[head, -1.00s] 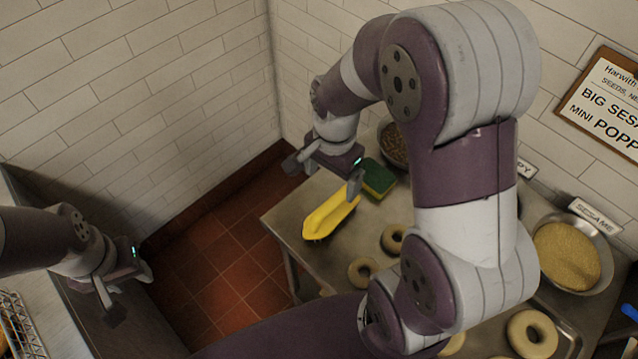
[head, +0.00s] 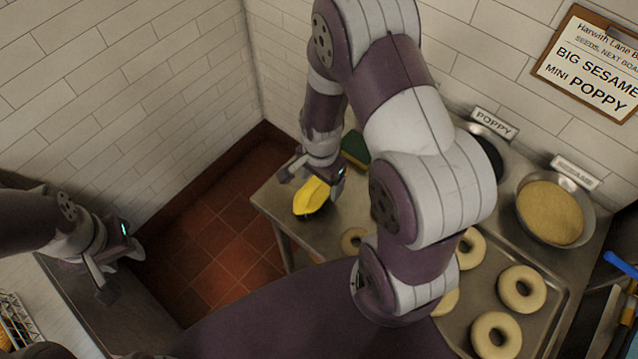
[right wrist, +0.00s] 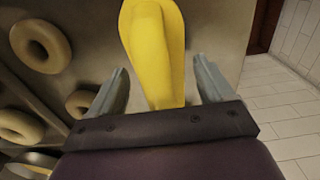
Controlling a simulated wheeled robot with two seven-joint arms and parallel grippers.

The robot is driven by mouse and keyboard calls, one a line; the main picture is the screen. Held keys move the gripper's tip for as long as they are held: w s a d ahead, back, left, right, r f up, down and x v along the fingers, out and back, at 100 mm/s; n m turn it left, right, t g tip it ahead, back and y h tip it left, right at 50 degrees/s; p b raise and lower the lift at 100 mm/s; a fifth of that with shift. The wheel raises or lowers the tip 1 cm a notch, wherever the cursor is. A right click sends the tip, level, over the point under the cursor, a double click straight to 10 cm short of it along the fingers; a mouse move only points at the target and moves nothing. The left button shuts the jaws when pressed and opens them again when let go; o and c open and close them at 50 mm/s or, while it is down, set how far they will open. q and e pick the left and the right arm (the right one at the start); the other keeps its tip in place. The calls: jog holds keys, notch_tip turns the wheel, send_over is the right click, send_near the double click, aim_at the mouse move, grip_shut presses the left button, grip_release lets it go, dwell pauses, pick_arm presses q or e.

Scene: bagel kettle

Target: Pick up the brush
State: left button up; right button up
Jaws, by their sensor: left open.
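The yellow brush (head: 309,200), with a dark underside, lies on the steel table near its left corner. In the right wrist view its yellow body (right wrist: 156,50) runs up between my fingers. My right gripper (head: 313,181) is over the brush and partly hides it. Its two fingers (right wrist: 160,84) stand apart on either side of the yellow body, with a gap on each side. My left gripper (head: 121,272) is open and empty at the left, far from the brush.
Bagels (head: 355,240) lie to the right, several on a tray (head: 556,300). A sesame bowl (head: 588,225) stands further right. Tiled walls rise behind; the table's left edge (head: 268,222) is close.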

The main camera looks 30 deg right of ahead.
jog(key=c, duration=0.8)
jog(key=shift+d, duration=0.25)
jog(key=shift+c, duration=0.2)
notch_tip(320, 180, up, 4)
jog(key=shift+w+r, duration=0.1)
jog(key=s+d+r, duration=0.6)
jog(key=s, duration=0.4)
jog(key=shift+r+b, duration=0.3)
jog(key=shift+r, duration=0.1)
